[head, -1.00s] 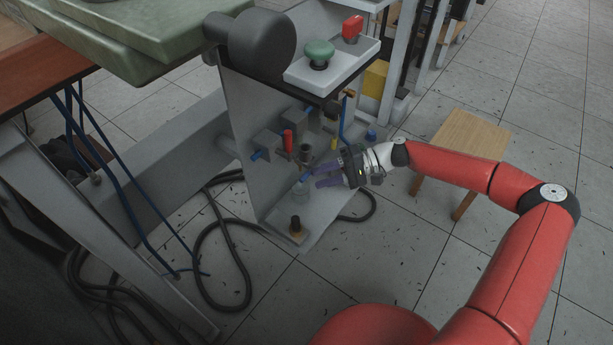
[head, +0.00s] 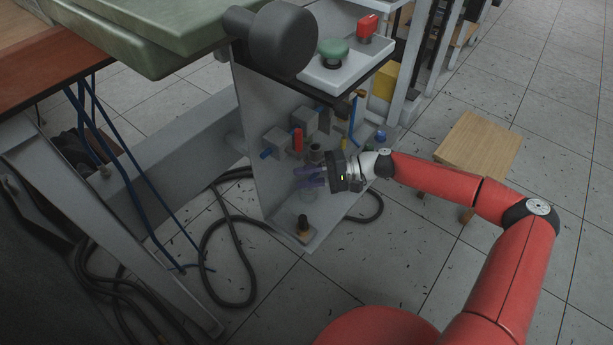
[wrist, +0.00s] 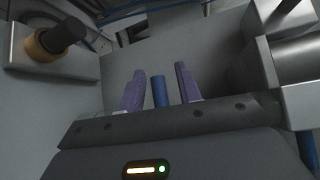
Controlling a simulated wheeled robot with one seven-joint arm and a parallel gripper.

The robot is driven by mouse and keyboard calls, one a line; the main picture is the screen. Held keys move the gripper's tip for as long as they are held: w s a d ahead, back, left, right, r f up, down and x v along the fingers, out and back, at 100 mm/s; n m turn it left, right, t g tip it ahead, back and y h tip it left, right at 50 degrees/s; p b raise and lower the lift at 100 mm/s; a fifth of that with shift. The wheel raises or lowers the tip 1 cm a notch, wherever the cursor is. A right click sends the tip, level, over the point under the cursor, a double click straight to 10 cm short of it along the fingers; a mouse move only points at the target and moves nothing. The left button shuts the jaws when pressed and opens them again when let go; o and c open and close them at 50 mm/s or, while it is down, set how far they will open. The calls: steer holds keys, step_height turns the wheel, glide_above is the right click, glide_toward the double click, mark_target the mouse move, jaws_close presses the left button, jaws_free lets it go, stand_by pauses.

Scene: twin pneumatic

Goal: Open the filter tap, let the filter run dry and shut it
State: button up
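My gripper (head: 310,177) is at the grey panel of the machine, low on its front, with its purple fingers pointing left. In the wrist view the two fingers (wrist: 159,90) stand apart, with a slim blue rod, likely the tap handle (wrist: 159,92), between them. A gap shows on each side of it, so the gripper is open around it. In the head view my fingers hide this blue part. Grey metal bodies (wrist: 285,55) fill the right of the wrist view; whether they are the filter I cannot tell. The water level is not visible.
A red lever (head: 298,139) and grey valve blocks (head: 277,141) sit just above my gripper. A black-capped brass fitting (head: 303,225) stands on the ledge below. Black hose (head: 238,245) lies on the floor. A wooden stool (head: 478,148) stands to the right, beyond my arm.

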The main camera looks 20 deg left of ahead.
jaws_close()
steer(key=shift+f, duration=0.1)
steer(key=shift+w+d+f+n+t+h+b, duration=0.1)
steer(key=shift+w+f+n+t+h+b, duration=0.15)
steer(key=shift+f+n+t+h, duration=0.45)
steer(key=shift+w+d+f+n+t+h+b, duration=0.15)
steer(key=shift+w+f+n+t+h, duration=0.15)
steer(key=shift+n+t+h, duration=0.7)
steer(key=shift+w+d+f+n+t+h+b, duration=0.1)
steer(key=shift+w+f+n+t+h+b, duration=0.1)
steer(key=shift+f+n+t+h, duration=0.65)
steer(key=shift+r+t, duration=0.25)
